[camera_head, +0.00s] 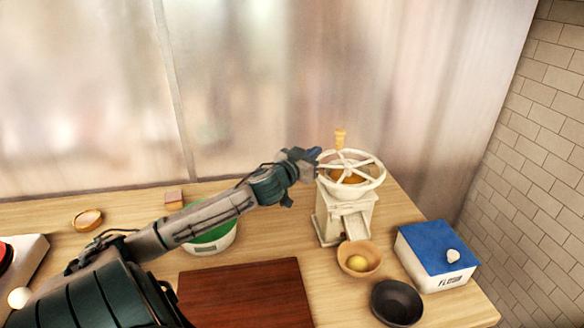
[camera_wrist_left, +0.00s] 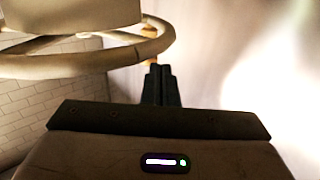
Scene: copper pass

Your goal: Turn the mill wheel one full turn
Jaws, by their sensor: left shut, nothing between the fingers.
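A cream mill (camera_head: 343,219) stands at the back right of the wooden counter. Its spoked cream wheel (camera_head: 372,180) lies flat on top, with an upright yellow-orange handle (camera_head: 340,138) at the wheel's back left edge. My left gripper (camera_head: 316,153) is at the wheel's left side, close to the rim and the handle. In the left wrist view its fingers (camera_wrist_left: 160,85) are shut together with nothing between them, and the wheel rim (camera_wrist_left: 150,48) curves at upper left. Part of the handle (camera_wrist_left: 150,35) shows behind the rim. I cannot tell whether the fingers touch it. My right gripper is not in view.
A wooden bowl with a yellow ball (camera_head: 358,262) sits before the mill, with a dark bowl (camera_head: 397,303) nearer. A blue-lidded flour box (camera_head: 437,256) is at right.

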